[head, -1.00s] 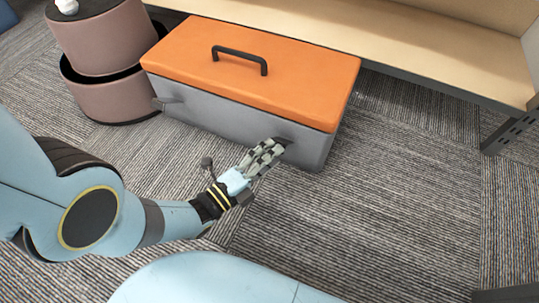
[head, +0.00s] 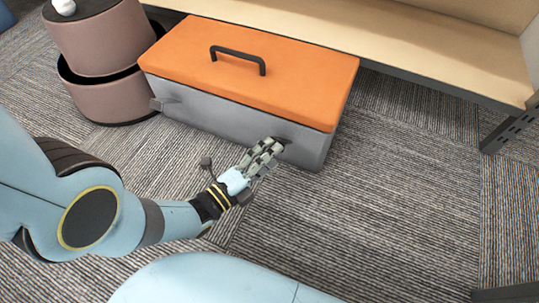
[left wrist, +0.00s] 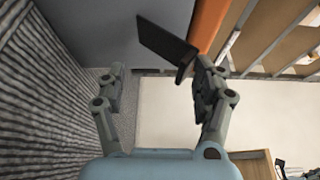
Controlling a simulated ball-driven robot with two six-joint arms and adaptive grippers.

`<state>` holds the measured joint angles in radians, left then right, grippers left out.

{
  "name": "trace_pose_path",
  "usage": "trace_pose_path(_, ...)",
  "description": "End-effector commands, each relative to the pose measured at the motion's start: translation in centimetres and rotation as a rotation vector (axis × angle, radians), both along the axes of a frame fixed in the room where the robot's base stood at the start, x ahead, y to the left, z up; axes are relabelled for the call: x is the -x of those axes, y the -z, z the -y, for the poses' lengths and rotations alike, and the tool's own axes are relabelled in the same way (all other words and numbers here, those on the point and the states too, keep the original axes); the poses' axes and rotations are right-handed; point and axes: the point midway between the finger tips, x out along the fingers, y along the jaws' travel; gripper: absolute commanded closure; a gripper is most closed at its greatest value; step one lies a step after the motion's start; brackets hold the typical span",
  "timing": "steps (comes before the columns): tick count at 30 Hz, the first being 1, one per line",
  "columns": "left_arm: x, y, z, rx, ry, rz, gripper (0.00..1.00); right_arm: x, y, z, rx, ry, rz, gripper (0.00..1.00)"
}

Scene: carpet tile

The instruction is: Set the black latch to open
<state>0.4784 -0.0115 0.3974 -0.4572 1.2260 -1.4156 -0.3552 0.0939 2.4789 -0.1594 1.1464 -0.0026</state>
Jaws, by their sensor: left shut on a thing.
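A grey toolbox (head: 215,112) with an orange lid (head: 290,75) stands on the carpet, its lid down. The black latch (left wrist: 165,42) shows in the left wrist view as a dark flat plate on the grey wall near the orange lid. In the head view the fingers mostly hide it. My left gripper (head: 270,148) is at the right part of the box's front, shut on the latch. It also shows in the left wrist view (left wrist: 158,82), with the latch by its right finger. My right gripper is not in view.
A second latch (head: 165,104) sticks out at the box's left front. A black handle (head: 238,58) is on the lid. A round brown two-tier container (head: 100,45) stands left of the box. A wooden bench (head: 420,50) is behind.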

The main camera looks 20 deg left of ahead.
Motion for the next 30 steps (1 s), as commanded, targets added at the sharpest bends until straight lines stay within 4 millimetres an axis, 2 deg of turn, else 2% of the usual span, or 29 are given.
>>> trace_pose_path(5,-0.1,0.3,-0.3,-0.003,-0.006,-0.013,0.58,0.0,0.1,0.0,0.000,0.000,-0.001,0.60)
trace_pose_path(13,0.5,0.2,-0.4,0.000,-0.004,-0.008,0.67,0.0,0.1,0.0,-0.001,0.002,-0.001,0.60)
trace_pose_path(14,0.8,0.3,-0.6,-0.001,-0.004,-0.009,0.69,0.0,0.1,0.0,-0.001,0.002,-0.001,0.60)
trace_pose_path(24,5.9,0.2,-2.7,0.001,-0.001,-0.004,0.69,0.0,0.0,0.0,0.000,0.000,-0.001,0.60)
trace_pose_path(30,7.7,0.3,-3.0,0.006,0.000,-0.005,0.69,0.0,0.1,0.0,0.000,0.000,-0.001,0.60)
